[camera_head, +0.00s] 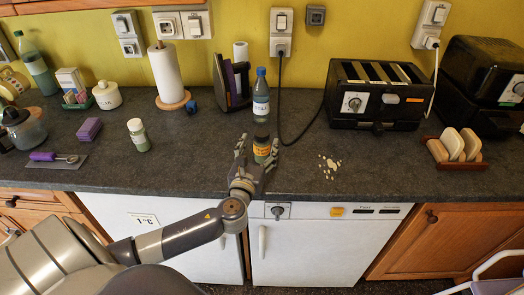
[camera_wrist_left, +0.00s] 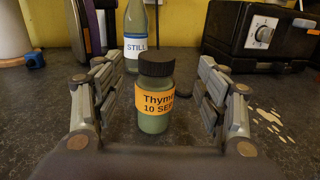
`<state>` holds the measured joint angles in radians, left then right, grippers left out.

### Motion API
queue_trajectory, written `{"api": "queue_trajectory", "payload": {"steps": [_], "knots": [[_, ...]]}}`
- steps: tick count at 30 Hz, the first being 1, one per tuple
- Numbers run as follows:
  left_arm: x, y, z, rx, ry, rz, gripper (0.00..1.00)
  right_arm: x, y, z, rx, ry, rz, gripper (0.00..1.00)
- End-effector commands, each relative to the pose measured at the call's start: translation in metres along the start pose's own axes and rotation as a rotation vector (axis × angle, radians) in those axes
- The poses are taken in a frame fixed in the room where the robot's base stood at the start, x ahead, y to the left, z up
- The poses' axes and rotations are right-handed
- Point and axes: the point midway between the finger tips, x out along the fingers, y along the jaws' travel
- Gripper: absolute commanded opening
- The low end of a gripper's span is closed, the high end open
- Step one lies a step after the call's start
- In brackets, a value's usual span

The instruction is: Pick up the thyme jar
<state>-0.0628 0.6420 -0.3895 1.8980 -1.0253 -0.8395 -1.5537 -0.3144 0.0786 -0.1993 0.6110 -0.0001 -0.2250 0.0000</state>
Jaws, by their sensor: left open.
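The thyme jar (camera_wrist_left: 156,98) stands upright on the dark counter, with a black lid, greenish contents and an orange label reading "Thyme". In the head view the jar (camera_head: 262,148) is near the counter's front, between the fingers of my left gripper (camera_head: 256,156). In the left wrist view my left gripper (camera_wrist_left: 157,110) is open, one finger on each side of the jar, with visible gaps between fingers and jar. My right gripper is not in view.
A bottle labelled "STILL" (camera_wrist_left: 136,38) stands close behind the jar; it also shows in the head view (camera_head: 261,95). Another small jar (camera_head: 138,136) stands to the left.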

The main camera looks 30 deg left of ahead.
Motion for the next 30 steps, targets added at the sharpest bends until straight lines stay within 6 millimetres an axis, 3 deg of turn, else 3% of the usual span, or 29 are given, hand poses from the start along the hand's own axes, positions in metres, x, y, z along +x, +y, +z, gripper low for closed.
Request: {"api": "queue_trajectory", "payload": {"steps": [4,13,24,26,30], "knots": [[0.009,0.001,0.0,0.001,0.0,0.001,0.66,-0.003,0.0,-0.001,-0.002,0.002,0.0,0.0],[0.045,0.004,-0.005,-0.001,-0.001,0.002,0.66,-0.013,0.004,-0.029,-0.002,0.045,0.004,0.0],[0.053,0.004,-0.007,-0.001,0.001,0.0,0.66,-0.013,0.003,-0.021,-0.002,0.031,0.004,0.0],[0.053,0.004,-0.007,-0.001,0.001,0.0,0.55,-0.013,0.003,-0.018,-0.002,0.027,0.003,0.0],[0.053,0.004,-0.007,0.0,0.001,0.0,0.23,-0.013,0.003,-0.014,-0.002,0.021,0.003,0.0]]}}
